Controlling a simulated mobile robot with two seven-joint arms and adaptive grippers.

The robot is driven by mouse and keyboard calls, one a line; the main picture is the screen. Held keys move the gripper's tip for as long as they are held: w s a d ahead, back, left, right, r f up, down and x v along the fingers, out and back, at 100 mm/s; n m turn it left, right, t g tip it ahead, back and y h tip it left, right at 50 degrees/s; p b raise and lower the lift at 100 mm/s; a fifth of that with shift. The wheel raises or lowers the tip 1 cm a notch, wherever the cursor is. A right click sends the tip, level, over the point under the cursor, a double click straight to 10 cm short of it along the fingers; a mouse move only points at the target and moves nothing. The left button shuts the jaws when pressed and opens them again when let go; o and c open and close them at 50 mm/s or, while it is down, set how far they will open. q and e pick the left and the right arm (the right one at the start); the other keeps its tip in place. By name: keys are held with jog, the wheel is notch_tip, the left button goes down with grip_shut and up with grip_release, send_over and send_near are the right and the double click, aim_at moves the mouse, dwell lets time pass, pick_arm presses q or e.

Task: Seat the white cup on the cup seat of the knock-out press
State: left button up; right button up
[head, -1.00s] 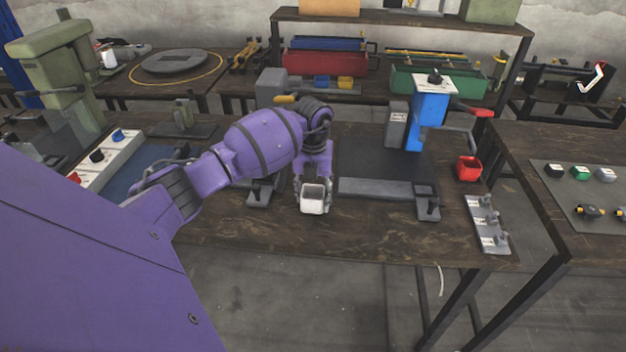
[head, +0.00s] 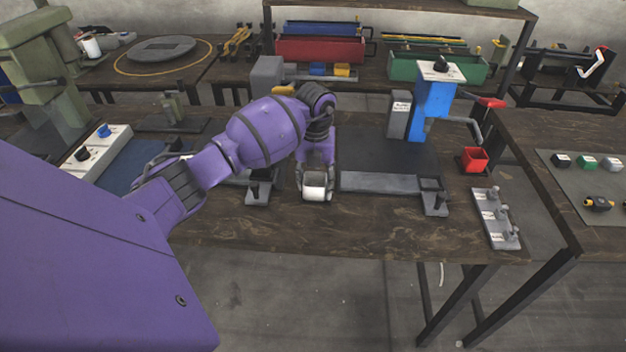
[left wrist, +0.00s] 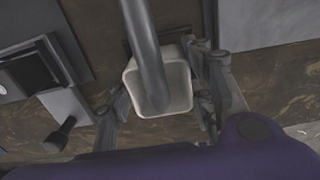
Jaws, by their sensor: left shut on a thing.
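The white cup (head: 315,190) is a squarish, open-topped cup near the middle of the workbench's front half. My left gripper (head: 316,182) is shut on it, with fingers on both sides. In the left wrist view the cup (left wrist: 180,98) sits mouth toward the camera between the fingers (left wrist: 165,104), and a grey rod (left wrist: 146,45) crosses in front of its opening. A blue press (head: 433,108) stands at the back right, beyond a dark plate. I cannot tell which fixture is the knock-out press's cup seat, or whether the cup touches the bench. My right gripper is not in view.
A small grey fixture with a black knob (head: 258,193) is just left of the cup. Another (head: 435,203) is at the plate's right corner. Bare bench lies in front.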

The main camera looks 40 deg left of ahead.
pick_arm(q)
jog(key=shift+w+d+f, duration=0.15)
jog(key=shift+w, duration=0.05)
jog(key=o, duration=1.1)
jog(key=shift+c, duration=0.2)
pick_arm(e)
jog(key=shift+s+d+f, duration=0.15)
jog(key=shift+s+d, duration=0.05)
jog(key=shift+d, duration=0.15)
pick_arm(q)
jog(key=shift+f, duration=0.15)
notch_tip(320, 180, up, 8)
jog(key=b, duration=0.1)
jog(key=shift+w+d, duration=0.25)
jog(key=shift+d, duration=0.05)
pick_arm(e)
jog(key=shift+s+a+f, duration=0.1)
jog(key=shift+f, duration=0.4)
